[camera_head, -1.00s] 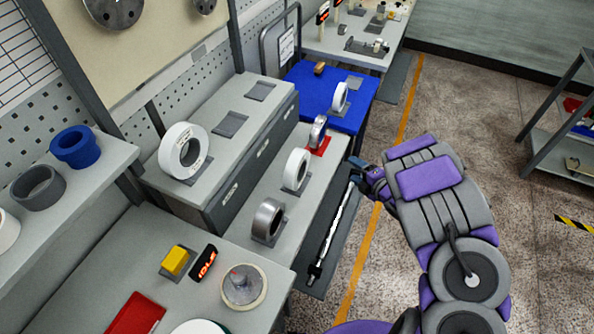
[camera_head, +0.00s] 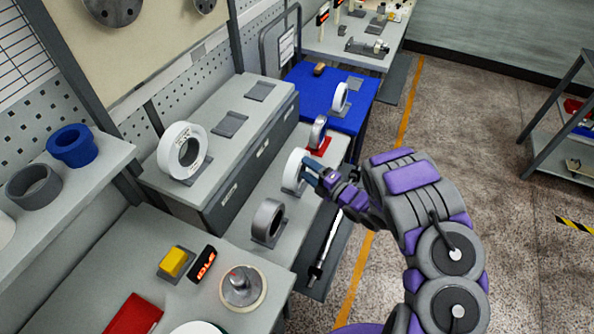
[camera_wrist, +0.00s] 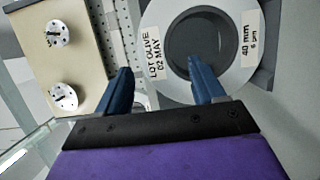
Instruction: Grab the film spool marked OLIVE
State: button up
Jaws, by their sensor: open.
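A white film spool (camera_head: 292,170) stands upright on a grey pad on the low grey bench in the head view. In the wrist view the spool (camera_wrist: 235,78) fills the upper right, and its label reads "LOT OLIVE 02 MAY". A second label reads "40 mm". My gripper (camera_head: 310,170) is at the right side of this spool. In the wrist view my gripper (camera_wrist: 160,66) is open, with one blue finger in front of the spool's hole and the other left of its rim. The picture does not settle whether they touch it.
A grey spool (camera_head: 268,220) stands nearer on the same bench, and a silver-and-white spool (camera_head: 317,132) on a red pad stands farther back. A larger white spool (camera_head: 183,152) sits on the raised drawer unit. A blue-topped cart (camera_head: 340,112) holds another white spool.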

aim_at(293, 157)
jog(key=shift+b+x, duration=0.65)
jog(key=shift+x, duration=3.35)
jog(key=shift+w+d+r, duration=0.1)
jog(key=shift+w+d, duration=0.05)
jog(key=shift+c, duration=0.2)
grip_shut()
